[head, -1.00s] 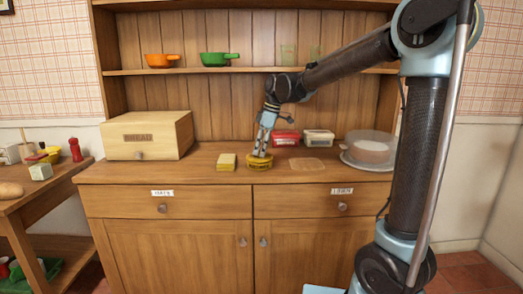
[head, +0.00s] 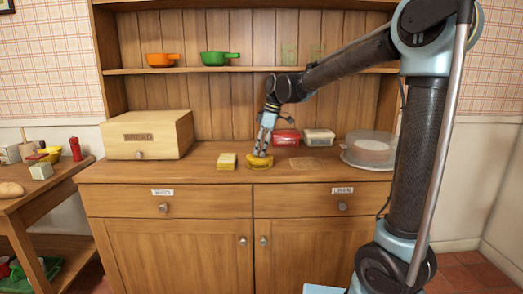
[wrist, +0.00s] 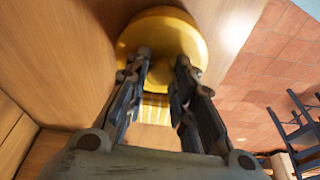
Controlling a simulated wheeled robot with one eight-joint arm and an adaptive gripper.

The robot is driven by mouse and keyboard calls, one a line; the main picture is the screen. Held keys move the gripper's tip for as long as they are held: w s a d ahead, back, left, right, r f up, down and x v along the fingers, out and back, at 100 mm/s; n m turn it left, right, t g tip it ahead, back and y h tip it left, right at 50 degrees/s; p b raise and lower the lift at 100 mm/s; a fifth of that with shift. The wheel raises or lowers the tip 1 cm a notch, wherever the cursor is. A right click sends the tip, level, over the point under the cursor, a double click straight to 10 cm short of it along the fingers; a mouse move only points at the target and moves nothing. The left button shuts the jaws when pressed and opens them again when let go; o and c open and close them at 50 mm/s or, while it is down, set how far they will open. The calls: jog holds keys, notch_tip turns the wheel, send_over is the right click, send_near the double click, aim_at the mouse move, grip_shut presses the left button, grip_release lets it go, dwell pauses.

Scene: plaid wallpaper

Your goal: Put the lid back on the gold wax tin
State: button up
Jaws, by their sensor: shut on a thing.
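A round gold piece (head: 264,163), which I take to be the lid of the wax tin, is at my gripper's fingertips just above or on the sideboard top. It looks slightly tilted. In the wrist view it is a broad gold disc (wrist: 190,28) beyond the fingertips. My gripper (head: 261,154) points down; its fingers (wrist: 164,62) are closed on the middle of the gold piece. I cannot tell the lid's edge from the tin body, nor whether the lid touches the tin.
A yellow block (head: 227,161) lies just left. A flat pale square (head: 307,164) lies to the right. A red tub (head: 286,137), a pale tub (head: 319,137) and a domed cake plate (head: 370,150) stand behind and right. A bread box (head: 148,135) stands left.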

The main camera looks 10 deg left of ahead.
dwell(0.4)
jog(key=o, duration=1.5)
jog(key=shift+r, duration=0.1)
jog(key=shift+r, duration=3.4)
grip_shut()
jog(key=shift+f, duration=2.8)
